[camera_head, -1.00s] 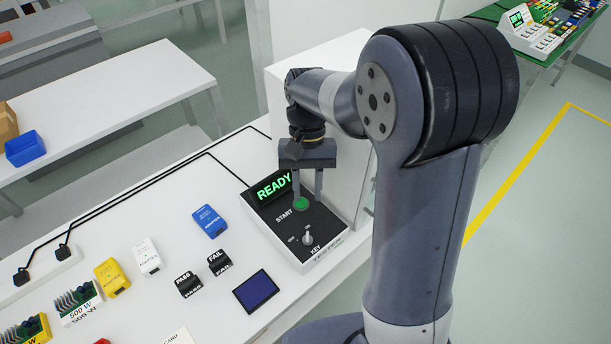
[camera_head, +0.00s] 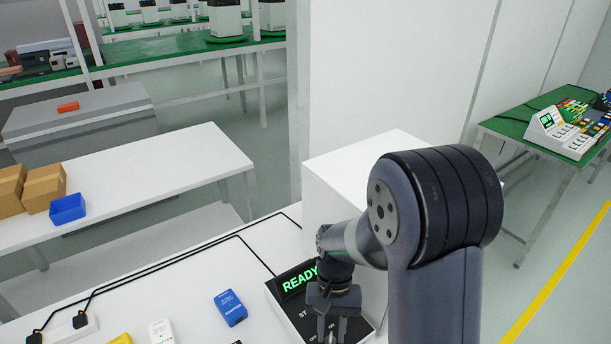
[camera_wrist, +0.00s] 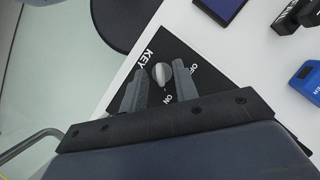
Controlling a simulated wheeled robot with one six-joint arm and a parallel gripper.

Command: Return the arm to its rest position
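My gripper (camera_head: 334,334) is low in the head view, pointing down over the front of the black control box (camera_head: 291,299). In the wrist view its two fingers (camera_wrist: 160,80) are apart, with the silver key knob (camera_wrist: 162,74) showing in the gap between them. I see bare panel beside the knob; I cannot tell whether either finger touches it. The lettering KEY, OFF and ON shows around the knob. The box's display reads READY in green. My arm is bent, with its elbow raised at the right in the head view.
A white cabinet (camera_head: 340,172) stands right behind the control box. A blue adapter (camera_head: 230,307) lies on the white table to the left, also seen in the wrist view (camera_wrist: 306,82). A dark blue panel (camera_wrist: 220,8) lies near the box. Black cables cross the table.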

